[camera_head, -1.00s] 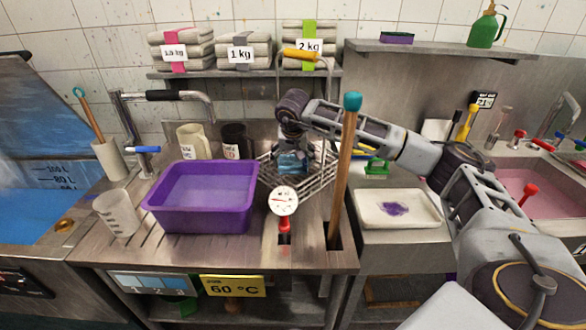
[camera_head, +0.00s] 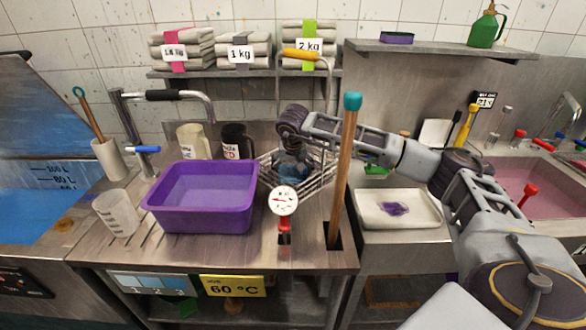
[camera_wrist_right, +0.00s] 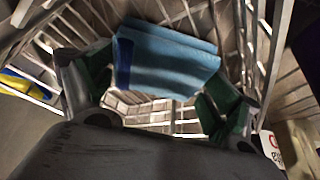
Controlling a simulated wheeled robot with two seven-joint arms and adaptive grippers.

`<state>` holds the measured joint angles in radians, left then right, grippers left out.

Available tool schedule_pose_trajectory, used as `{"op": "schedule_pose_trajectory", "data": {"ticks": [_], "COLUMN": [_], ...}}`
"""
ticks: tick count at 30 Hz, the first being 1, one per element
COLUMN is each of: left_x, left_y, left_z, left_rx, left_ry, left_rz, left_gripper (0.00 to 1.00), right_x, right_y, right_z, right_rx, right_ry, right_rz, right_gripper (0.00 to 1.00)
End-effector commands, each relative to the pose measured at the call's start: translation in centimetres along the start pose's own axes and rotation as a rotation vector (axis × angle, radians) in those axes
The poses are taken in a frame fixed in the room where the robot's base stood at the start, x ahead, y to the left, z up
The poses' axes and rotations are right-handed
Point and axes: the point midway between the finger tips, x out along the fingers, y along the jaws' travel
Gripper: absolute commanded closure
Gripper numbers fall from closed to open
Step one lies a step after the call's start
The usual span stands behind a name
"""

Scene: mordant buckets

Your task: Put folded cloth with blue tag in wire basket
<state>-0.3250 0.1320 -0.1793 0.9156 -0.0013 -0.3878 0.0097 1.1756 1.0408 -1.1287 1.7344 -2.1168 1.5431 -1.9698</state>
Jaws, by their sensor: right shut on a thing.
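The folded cloth (camera_wrist_right: 170,58) is light blue with a dark blue tag at its left end. My right gripper (camera_wrist_right: 158,88) is shut on it, with green-padded fingers at either side. The wire basket (camera_head: 318,188) stands on the steel counter, right of the purple tub. Its wire mesh surrounds the cloth in the right wrist view (camera_wrist_right: 155,112). In the head view my right gripper (camera_head: 293,165) is down inside the basket, and little of the cloth shows. I cannot tell whether the cloth touches the basket floor. My left gripper is out of view.
A purple tub (camera_head: 203,198) stands left of the basket. A dial gauge (camera_head: 284,201) and a tall wooden stick with a teal top (camera_head: 346,170) stand in front of it. A yellow-handled faucet (camera_head: 303,54) rises behind. A white tray (camera_head: 398,220) lies to the right.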

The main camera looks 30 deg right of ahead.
Motion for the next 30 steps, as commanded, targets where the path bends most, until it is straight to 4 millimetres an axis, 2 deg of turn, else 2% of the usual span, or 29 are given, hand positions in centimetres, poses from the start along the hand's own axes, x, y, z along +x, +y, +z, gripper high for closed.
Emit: {"op": "schedule_pose_trajectory", "data": {"ticks": [1,2,4,20,26,30], "left_x": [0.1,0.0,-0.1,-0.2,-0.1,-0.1], "left_y": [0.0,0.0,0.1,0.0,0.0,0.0], "left_z": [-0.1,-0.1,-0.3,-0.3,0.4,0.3], "left_rx": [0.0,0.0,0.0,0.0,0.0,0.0], "left_ry": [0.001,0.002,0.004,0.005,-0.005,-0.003], "left_rz": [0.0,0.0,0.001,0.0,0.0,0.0], "left_gripper": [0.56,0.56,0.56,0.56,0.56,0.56], "right_x": [0.1,0.1,0.1,-0.3,-2.0,-3.9], "right_y": [0.0,0.0,0.0,0.0,-0.1,-0.1], "right_z": [0.0,0.0,0.0,-0.1,-0.1,-0.1], "right_rx": [0.0,0.0,0.0,0.0,-0.001,-0.001], "right_ry": [0.001,0.0,0.0,0.0,0.002,0.002], "right_rz": [0.0,0.0,0.0,0.0,-0.001,-0.002], "right_gripper": [0.42,0.07,0.0,0.0,0.0,0.0]}}
